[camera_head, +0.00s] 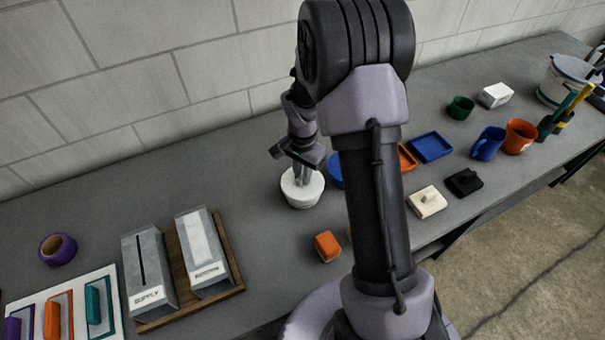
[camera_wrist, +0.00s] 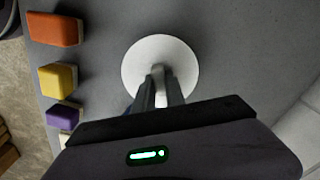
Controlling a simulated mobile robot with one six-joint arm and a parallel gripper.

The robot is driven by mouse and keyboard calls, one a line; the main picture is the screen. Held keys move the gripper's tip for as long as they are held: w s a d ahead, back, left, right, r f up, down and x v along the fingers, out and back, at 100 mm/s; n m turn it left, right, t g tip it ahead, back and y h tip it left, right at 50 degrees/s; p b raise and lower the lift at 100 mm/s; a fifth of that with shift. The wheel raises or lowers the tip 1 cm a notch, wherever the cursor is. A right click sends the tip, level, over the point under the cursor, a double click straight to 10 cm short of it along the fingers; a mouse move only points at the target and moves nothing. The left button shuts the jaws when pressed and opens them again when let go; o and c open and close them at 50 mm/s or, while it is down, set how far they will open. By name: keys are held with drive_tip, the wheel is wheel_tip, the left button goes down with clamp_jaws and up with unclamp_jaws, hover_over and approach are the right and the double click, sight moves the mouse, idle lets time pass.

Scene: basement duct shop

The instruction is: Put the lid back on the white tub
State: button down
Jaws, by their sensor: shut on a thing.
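The white tub (camera_head: 301,200) stands on the grey bench left of my arm. A round white lid (camera_head: 290,182) is at its top and looks level. Whether it is fully seated or slightly above the rim I cannot tell. My gripper (camera_head: 301,172) points down over it, shut on the lid's upright grip. In the wrist view the lid (camera_wrist: 138,62) is a plain white disc that hides the tub, and my gripper (camera_wrist: 160,88) has its fingers on either side of the grip near the disc's middle.
An orange block (camera_head: 327,246) lies in front of the tub. A blue round thing (camera_head: 335,170) beside the tub is partly hidden by my arm.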

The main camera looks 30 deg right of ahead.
drive_tip(key=c, duration=0.8)
unclamp_jaws()
drive_tip(key=shift+r, duration=0.1)
drive_tip(key=shift+r+p, duration=2.4)
drive_tip(key=shift+r, duration=1)
clamp_jaws()
drive_tip(key=shift+f, duration=0.15)
